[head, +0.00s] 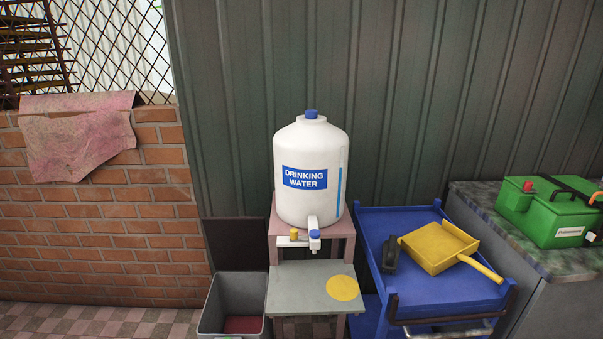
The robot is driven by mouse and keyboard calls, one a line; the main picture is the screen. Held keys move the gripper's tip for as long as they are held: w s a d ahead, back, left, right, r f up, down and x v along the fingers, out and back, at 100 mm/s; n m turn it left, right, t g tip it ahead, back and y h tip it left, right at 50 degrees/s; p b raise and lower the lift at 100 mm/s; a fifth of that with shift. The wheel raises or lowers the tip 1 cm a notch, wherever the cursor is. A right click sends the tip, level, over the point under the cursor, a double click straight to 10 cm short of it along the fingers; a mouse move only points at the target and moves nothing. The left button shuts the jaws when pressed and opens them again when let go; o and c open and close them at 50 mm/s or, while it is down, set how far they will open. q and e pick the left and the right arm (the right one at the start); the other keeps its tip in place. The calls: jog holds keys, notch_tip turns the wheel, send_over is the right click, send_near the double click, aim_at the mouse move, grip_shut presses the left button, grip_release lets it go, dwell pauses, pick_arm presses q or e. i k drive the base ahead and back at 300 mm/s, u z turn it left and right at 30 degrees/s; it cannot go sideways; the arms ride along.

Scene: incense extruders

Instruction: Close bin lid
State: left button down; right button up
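A grey bin (233,290) stands on the floor at the lower middle-left, left of the small stand. Its dark lid (236,244) is open and stands upright behind the opening, close to the corrugated wall. The bin's inside shows a reddish-brown bottom or content. The bin's lower front is cut off by the picture's bottom edge. Neither of my grippers is in the head view.
A white drinking water tank (311,205) with a tap sits on a pinkish stand (340,227) with a grey lower shelf (300,284) just right of the bin. A blue cart (425,290) holds a yellow dustpan (436,247). A green box (548,214) sits on a counter (490,205). Tiled floor (120,322) is clear at left.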

aim_at(235, 243)
jog(key=u, duration=1.9)
jog(key=i, duration=1.8)
jog(key=z, duration=2.85)
